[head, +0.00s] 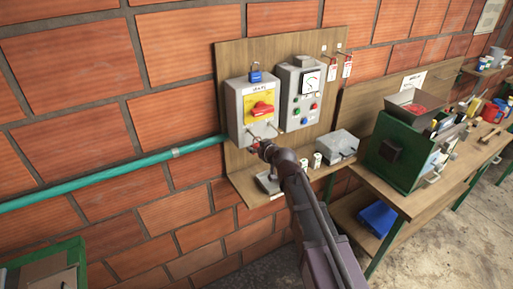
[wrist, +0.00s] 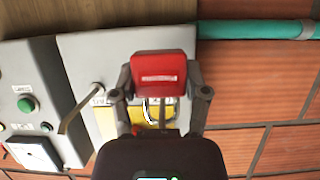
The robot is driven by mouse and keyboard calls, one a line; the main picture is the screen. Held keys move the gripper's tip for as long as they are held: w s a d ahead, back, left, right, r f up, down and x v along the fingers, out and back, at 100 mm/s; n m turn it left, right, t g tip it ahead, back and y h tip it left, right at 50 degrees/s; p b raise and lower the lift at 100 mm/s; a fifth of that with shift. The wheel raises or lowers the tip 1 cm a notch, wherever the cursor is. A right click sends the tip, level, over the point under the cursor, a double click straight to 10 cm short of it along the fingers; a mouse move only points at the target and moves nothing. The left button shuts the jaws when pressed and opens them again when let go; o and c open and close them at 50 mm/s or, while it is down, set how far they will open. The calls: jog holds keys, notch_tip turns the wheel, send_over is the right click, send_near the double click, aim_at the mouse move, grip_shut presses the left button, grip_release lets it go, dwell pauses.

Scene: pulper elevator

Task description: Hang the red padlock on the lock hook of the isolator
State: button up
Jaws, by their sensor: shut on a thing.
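My gripper (head: 263,149) is just below the isolator's lower edge. In the wrist view my gripper (wrist: 159,88) is shut on the red padlock (wrist: 158,73), with a finger on each side of its body. Its shackle is partly hidden behind my gripper. A bent metal hook (wrist: 78,108) stands out from the isolator, left of the padlock and apart from it.
A grey meter box (head: 300,95) is right of the isolator. Red tags (head: 347,68) hang farther right. A small shelf (head: 250,190) runs below, with a grey box (head: 336,145) and small cans. A teal pipe (head: 110,177) enters from the left.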

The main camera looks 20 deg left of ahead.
jog(key=o, duration=1.3)
jog(key=shift+s+d+f+b, duration=0.1)
jog(key=shift+f+b, duration=0.25)
jog(key=shift+f, duration=0.05)
jog(key=s+d+f+m+g+h+b, duration=0.25)
jog(key=d+f, duration=0.35)
jog(key=d, duration=0.5)
jog(key=s+d+f+m+g+h+b, duration=0.25)
jog(key=d+f, duration=0.45)
jog(key=d, duration=0.5)
jog(key=s+d+f+m+g+h, duration=0.1)
jog(key=s+d, duration=0.3)
jog(key=d, duration=0.3)
jog(key=s+d+f+m+g+h+b, duration=0.1)
jog(key=s+d+f+m+h, duration=0.1)
jog(key=s+d, duration=0.2)
jog(key=s+d+f+m+g+h, duration=0.1)
jog(key=s+d, duration=0.4)
jog(key=d, duration=0.5)
jog(key=shift+d+f+m+g+h+b, duration=0.3)
jog(key=shift+f+m+g+h+b, duration=0.1)
jog(key=shift+f+g+h, duration=0.15)
